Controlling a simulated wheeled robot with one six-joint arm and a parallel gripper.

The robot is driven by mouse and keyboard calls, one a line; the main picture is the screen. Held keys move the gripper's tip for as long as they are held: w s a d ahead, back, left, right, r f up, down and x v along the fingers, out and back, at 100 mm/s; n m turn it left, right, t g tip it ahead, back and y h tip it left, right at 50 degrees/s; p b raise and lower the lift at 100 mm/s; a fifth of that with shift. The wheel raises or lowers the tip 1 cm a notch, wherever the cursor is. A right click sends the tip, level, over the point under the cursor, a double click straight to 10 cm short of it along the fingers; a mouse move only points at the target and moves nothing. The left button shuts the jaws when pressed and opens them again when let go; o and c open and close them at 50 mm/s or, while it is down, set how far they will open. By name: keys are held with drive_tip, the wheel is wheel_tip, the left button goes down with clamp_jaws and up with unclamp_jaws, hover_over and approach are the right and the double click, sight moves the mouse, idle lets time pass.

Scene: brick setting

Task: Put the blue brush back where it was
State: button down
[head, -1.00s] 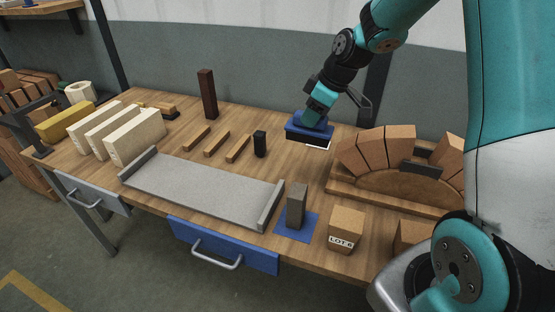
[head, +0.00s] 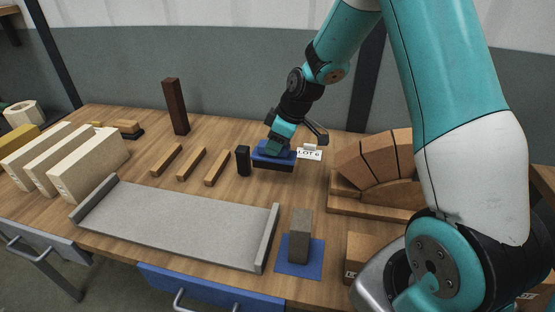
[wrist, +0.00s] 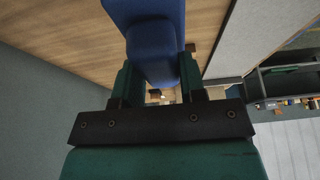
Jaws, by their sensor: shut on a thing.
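The blue brush (head: 273,156), a blue block with dark bristles below, is held at the back middle of the bench in the head view. My gripper (head: 279,146) is shut on its raised blue grip from above. In the wrist view the brush (wrist: 155,45) fills the top middle, its grip between my gripper's two green fingers (wrist: 156,80). A white card reading LOT 6 (head: 310,153) is just right of the brush. A small black block (head: 243,160) is close on its left. Whether the bristles touch the bench cannot be told.
A brick arch on a wooden form (head: 375,170) stands to the right. Three wood strips (head: 191,163), a tall dark block (head: 176,107) and a grey tray (head: 175,220) are to the left. A grey block (head: 300,235) stands on a blue mat (head: 313,268) in front.

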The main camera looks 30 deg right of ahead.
sight(276, 161)
drive_tip(key=shift+f, duration=3)
drive_tip(key=shift+f, duration=0.15)
drive_tip(key=c, duration=0.7)
unclamp_jaws()
